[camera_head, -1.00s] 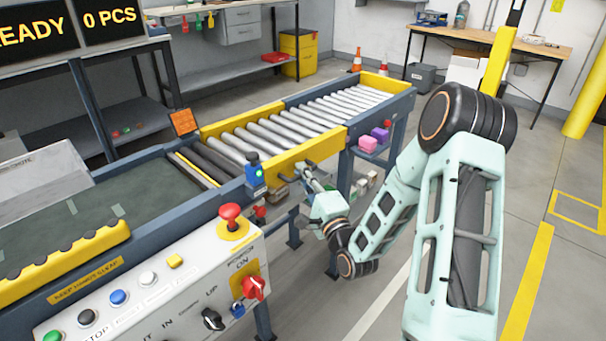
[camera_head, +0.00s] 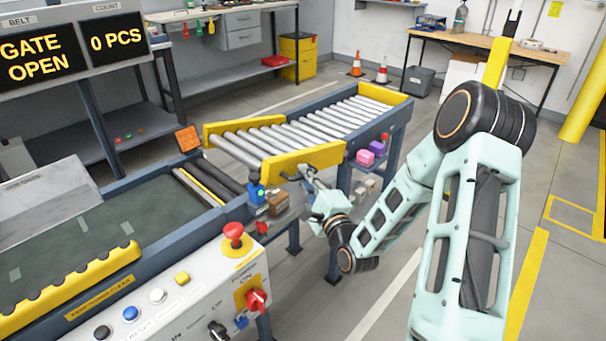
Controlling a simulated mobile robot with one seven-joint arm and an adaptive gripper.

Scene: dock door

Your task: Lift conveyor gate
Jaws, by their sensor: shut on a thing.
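The conveyor gate (camera_head: 304,159) is a roller section with yellow side rails. Its near left end is tilted up, apart from the belt end of the conveyor (camera_head: 195,185), and a gap shows below it. My gripper (camera_head: 309,174) is at the gate's near yellow side, shut on what looks like its handle. The handle is small and partly hidden by the fingers. The display (camera_head: 40,57) reads "GATE OPEN".
A control panel (camera_head: 180,310) with a red mushroom button (camera_head: 233,231) stands at the near left. A brown box (camera_head: 278,203) shows below the raised gate. Pink and purple blocks (camera_head: 371,152) sit beside the conveyor.

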